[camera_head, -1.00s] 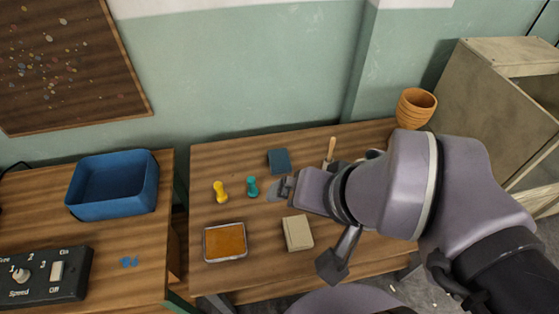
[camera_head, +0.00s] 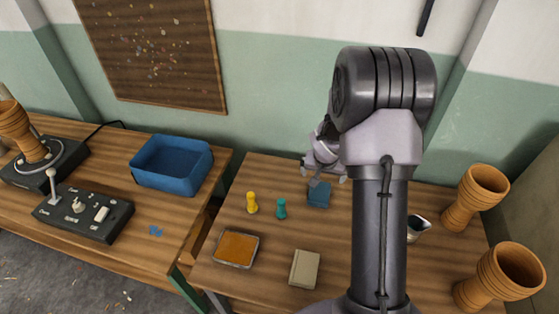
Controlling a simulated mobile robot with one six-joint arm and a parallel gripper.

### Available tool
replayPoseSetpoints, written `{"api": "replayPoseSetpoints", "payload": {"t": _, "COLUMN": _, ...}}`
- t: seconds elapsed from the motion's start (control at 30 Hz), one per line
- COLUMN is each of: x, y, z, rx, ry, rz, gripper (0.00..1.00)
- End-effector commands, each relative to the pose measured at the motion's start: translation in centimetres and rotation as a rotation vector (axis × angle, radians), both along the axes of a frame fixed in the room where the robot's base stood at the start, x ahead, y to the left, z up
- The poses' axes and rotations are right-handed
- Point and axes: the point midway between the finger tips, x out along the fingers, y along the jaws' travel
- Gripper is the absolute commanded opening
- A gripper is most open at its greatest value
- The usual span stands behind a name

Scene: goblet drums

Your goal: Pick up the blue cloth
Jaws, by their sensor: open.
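The blue cloth (camera_head: 318,197) is a small, dark blue, folded-looking square lying flat on the right wooden table, towards the wall. My gripper (camera_head: 322,174) is open and pointing down, over or just behind the cloth's far edge. The gripper partly covers that edge, and I cannot tell whether the fingers touch the cloth. Nothing shows between the fingers.
Yellow (camera_head: 252,202) and teal (camera_head: 281,208) pegs stand left of the cloth. An orange-filled tray (camera_head: 257,251) and a beige block (camera_head: 304,269) lie in front. Goblet drums (camera_head: 476,195) stand at right. A blue bin (camera_head: 172,166) sits on the left table.

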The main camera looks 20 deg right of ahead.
Motion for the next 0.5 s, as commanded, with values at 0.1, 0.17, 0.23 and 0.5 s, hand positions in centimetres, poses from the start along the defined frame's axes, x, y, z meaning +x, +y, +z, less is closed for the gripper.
{"api": "replayPoseSetpoints", "payload": {"t": 0.1, "x": 0.4, "y": -0.7, "z": -2.5, "rx": 0.004, "ry": 0.004, "rz": -0.002, "gripper": 0.98}}
{"api": "replayPoseSetpoints", "payload": {"t": 0.17, "x": 0.8, "y": -1.0, "z": -4.2, "rx": 0.004, "ry": 0.006, "rz": 0.000, "gripper": 0.98}}
{"api": "replayPoseSetpoints", "payload": {"t": 0.23, "x": 1.5, "y": -1.5, "z": -6.3, "rx": 0.005, "ry": 0.006, "rz": -0.001, "gripper": 0.98}}
{"api": "replayPoseSetpoints", "payload": {"t": 0.5, "x": 3.5, "y": -2.9, "z": -12.0, "rx": 0.004, "ry": 0.006, "rz": 0.000, "gripper": 0.98}}
